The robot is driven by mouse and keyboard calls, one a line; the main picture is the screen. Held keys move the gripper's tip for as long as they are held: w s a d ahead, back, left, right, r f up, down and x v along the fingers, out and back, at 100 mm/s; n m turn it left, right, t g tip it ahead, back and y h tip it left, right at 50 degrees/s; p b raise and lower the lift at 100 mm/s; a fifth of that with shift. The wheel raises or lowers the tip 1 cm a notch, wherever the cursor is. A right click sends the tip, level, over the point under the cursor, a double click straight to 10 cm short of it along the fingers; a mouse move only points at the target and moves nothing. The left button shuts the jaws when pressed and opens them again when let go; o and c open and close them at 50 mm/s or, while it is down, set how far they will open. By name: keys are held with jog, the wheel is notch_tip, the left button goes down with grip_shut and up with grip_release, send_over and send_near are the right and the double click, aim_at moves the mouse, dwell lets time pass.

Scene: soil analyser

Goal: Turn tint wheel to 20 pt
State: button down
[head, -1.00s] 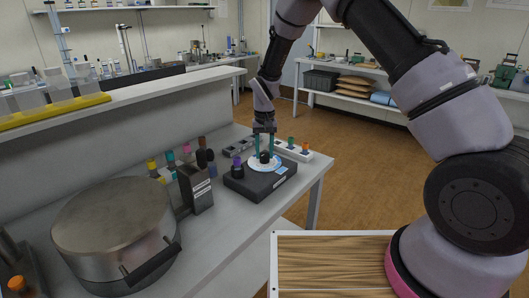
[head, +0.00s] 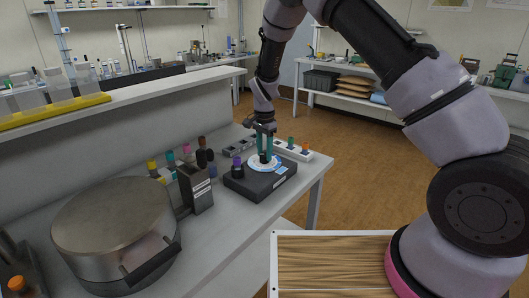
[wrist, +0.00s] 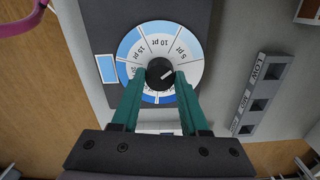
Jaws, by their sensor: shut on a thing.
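The tint wheel is a dark round knob (wrist: 160,73) with a white pointer line, at the centre of a white and blue dial (wrist: 130,45) marked 5 pt, 10 pt, 15 pt and a partly hidden 20. The pointer line slants up and right in the wrist view, toward the 5 pt side. My gripper (wrist: 160,76) is shut on the knob, one teal finger on each side. The fingers hide the lower dial. In the head view the dial (head: 252,165) sits on a black box, with my gripper (head: 265,155) pointing down over it.
The black box (head: 262,187) also bears a purple-topped knob (head: 237,164). A dark rack (head: 197,190) with coloured-capped vials and a large metal drum (head: 115,230) stand to the left. A white strip with coloured caps (head: 293,150) lies behind. A three-slot panel (wrist: 258,95) is at right in the wrist view.

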aim_at(265, 154)
jog(key=shift+m, duration=0.6)
jog(key=shift+c, duration=2)
grip_release()
jog(key=shift+r, duration=0.1)
notch_tip(265, 154, up, 11)
